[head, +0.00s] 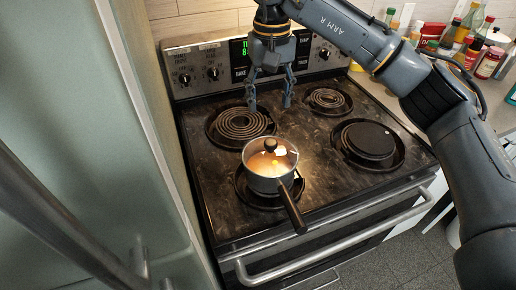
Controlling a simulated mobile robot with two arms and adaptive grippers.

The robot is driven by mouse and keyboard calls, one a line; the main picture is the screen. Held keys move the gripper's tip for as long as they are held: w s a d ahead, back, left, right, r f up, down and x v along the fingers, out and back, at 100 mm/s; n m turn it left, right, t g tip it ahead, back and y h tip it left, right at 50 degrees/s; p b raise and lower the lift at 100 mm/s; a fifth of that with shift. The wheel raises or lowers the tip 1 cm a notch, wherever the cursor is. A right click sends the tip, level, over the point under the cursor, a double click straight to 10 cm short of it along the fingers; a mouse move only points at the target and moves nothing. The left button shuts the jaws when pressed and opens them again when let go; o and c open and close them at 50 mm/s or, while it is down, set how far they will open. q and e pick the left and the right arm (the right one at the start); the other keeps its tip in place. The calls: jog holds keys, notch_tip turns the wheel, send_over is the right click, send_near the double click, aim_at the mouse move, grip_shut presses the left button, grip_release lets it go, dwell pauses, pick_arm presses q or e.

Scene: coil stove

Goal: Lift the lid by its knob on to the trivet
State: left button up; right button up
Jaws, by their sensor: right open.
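A small saucepan (266,183) stands on the front left burner, its dark handle pointing toward the front edge. A clear glass lid (262,160) lies on it, with a dark round knob (271,145) on top. A flat dark disc (369,139), perhaps the trivet, sits over the front right burner. My right gripper (270,104) points down with its fingers apart and nothing between them. In the picture it is above the knob, near the back left burner; its exact height is hard to tell. My left gripper is not in view.
The back left coil (242,123) and back right coil (328,100) are bare. The oven handle (340,236) runs along the front. Bottles and jars (465,40) crowd the right counter. A pale green fridge-like door (90,120) stands close on the left.

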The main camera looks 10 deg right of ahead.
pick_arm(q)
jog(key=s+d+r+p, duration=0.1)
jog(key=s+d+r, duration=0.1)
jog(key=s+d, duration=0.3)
pick_arm(e)
send_over(271, 142)
jog(key=f, duration=0.5)
jog(key=shift+s+d, duration=0.25)
jog(key=shift+d, duration=0.05)
jog(key=shift+w+a+f, duration=0.25)
jog(key=shift+a+f, duration=0.2)
jog(key=shift+f, duration=0.3)
jog(key=shift+s+f+p, duration=0.1)
jog(key=shift+f+p, duration=0.55)
jog(key=shift+p, duration=0.25)
jog(key=f, duration=0.1)
jog(key=f+p, duration=0.1)
jog(key=f, duration=0.1)
jog(key=shift+d+f+p, duration=0.2)
jog(key=shift+f+p, duration=0.05)
jog(key=shift+p, duration=0.05)
jog(key=shift+f, duration=0.2)
jog(key=shift+a, duration=0.1)
jog(key=c, duration=1)
grip_shut()
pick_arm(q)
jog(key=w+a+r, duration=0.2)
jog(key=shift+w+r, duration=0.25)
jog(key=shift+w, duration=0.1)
